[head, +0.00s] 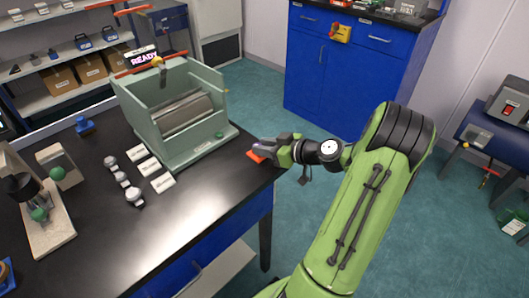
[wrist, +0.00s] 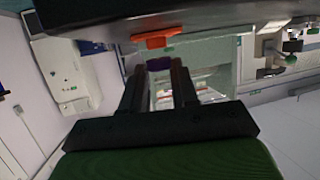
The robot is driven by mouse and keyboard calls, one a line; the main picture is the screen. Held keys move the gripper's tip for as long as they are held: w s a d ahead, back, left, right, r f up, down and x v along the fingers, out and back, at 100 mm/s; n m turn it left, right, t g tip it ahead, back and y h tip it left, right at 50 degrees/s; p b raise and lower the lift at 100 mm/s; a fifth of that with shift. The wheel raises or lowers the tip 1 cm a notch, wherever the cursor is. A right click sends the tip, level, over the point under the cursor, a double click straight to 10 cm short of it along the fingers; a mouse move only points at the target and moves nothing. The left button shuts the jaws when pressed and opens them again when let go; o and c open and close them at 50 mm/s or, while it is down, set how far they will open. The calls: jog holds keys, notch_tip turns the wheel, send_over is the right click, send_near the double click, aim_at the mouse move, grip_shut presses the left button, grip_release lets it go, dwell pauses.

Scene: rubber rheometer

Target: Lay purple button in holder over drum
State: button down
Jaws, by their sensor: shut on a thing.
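My gripper (head: 264,146) is at the right edge of the black table, low and beside the grey-green machine. In the wrist view, its two fingers (wrist: 159,70) are shut on a small purple button (wrist: 158,63) at their tips. In the head view the button is too small to make out clearly. The machine (head: 200,152) has an open top, with a grey drum (head: 183,113) lying between its side walls. A red bar with a small yellow part (head: 158,63) spans its back. I cannot make out the holder's exact shape.
An orange piece (head: 256,155) lies at the table edge by my gripper; it also shows in the wrist view (wrist: 155,41). White labels and several metal weights (head: 122,178) lie left of the machine. A stand with green knobs (head: 42,212) is at far left.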

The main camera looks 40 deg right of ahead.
jog(key=shift+f, duration=0.4)
jog(key=shift+f, duration=0.25)
jog(key=c, duration=0.9)
grip_release()
jog(key=shift+r, duration=0.1)
jog(key=shift+o, duration=0.2)
jog(key=shift+s+r+p, duration=0.15)
jog(key=shift+r+p, duration=0.05)
jog(key=shift+p, duration=0.3)
jog(key=p+v, duration=0.2)
jog(key=v, duration=1.3)
jog(key=shift+s, duration=0.2)
